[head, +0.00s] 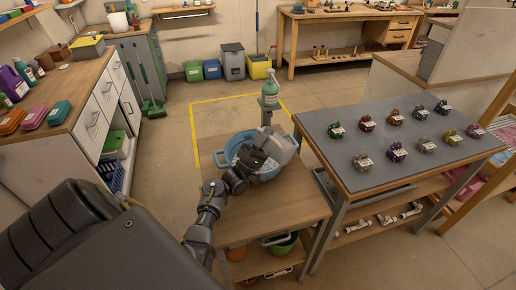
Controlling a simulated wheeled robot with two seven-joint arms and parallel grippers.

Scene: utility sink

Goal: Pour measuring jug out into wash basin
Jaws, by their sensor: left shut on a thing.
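A light blue wash basin (219,154) stands on the small wooden table in the middle of the head view. My left arm reaches in from the lower left. My left gripper (256,158) is shut on a pale grey measuring jug (282,147) over the right part of the basin. The jug looks tilted. The gripper hides part of the jug and of the basin's inside. I cannot tell what is in the jug or whether anything flows from it. My right gripper is not in view.
The wooden table top (270,208) is clear in front. A grey-topped table (400,135) with several small labelled items stands right. A counter with drawers (90,110) is left.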

